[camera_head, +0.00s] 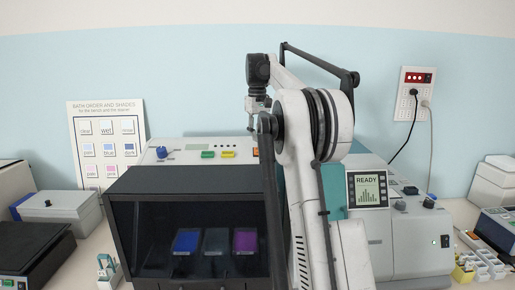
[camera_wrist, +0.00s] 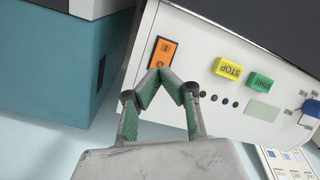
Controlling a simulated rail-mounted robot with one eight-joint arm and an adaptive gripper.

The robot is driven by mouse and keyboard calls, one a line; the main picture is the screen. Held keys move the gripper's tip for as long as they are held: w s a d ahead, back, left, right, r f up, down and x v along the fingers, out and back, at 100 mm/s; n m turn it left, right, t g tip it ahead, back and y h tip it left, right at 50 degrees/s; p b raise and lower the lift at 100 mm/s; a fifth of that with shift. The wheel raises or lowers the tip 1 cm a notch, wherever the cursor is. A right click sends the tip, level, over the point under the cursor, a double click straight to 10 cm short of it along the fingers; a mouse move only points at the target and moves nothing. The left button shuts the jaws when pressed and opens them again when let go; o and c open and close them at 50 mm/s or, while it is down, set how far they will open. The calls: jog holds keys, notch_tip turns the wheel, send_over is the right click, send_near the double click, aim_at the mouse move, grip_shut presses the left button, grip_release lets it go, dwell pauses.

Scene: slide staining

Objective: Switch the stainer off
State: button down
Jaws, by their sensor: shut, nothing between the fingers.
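The stainer (camera_head: 190,196) has a dark glass front and a pale sloping control panel (camera_wrist: 220,40) on top. An orange rocker switch (camera_wrist: 162,53) is set in the panel and also shows as a small orange patch in the head view (camera_head: 256,152). A yellow STOP button (camera_wrist: 228,69) and a green START button (camera_wrist: 260,81) are beside it. My gripper (camera_wrist: 168,74) is shut and empty, with its fingertips close to the lower edge of the switch in the wrist view. Whether they touch it I cannot tell. The switch's marks are partly hidden by the fingertips.
A blue knob (camera_head: 162,152) is at the panel's far end, with small indicator lights near the buttons. Blue, grey and purple baths show behind the glass. A second machine with a READY screen (camera_head: 368,190) stands at right. A chart (camera_head: 106,143) leans on the wall.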

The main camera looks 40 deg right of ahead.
aim_at(257, 149)
jog(key=shift+r+p, duration=1.65)
jog(key=shift+r, duration=0.6)
jog(key=shift+a, duration=0.1)
